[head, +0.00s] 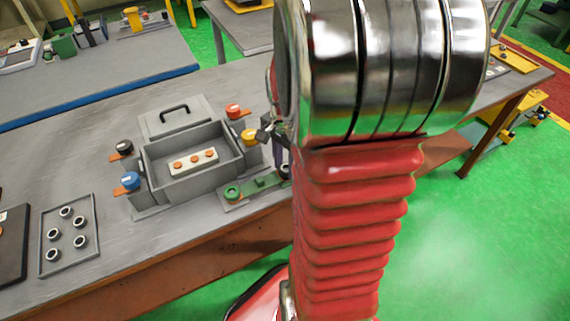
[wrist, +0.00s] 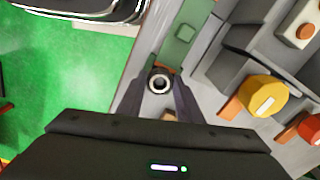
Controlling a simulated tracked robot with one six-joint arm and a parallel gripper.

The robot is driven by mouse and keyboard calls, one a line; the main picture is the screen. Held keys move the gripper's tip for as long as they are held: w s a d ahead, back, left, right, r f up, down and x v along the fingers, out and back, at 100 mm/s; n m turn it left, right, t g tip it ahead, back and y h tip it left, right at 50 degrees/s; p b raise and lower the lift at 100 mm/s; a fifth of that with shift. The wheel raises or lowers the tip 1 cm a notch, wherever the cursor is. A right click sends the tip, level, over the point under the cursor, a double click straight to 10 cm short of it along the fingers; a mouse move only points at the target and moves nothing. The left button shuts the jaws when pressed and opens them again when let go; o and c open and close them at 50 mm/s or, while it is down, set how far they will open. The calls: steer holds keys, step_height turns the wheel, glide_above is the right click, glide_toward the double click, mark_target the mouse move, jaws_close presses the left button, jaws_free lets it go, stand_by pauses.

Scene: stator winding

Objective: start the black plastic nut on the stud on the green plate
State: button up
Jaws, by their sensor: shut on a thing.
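The green plate (head: 249,188) lies along the front edge of the bench, before the grey box. It has a green ring at its left end and a small raised block near its middle. In the wrist view the plate (wrist: 184,36) runs up from the fingertips. My gripper (wrist: 160,84) is shut on the black nut (wrist: 160,80), a dark ring with a pale rim and dark hole, over the plate's near end. The stud is hidden under the nut, so I cannot tell whether they touch. In the head view my arm covers most of my gripper.
A grey open box (head: 190,165) with a pale block in it stands behind the plate. Yellow (head: 250,137), red (head: 234,111), blue (head: 130,181) and black (head: 124,147) knobs surround it. A tray (head: 69,235) of several dark rings lies left. The bench's front edge is close.

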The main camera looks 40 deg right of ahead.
steer(key=shift+s+f, duration=0.1)
steer(key=o, duration=1.1)
steer(key=shift+r, duration=3.6)
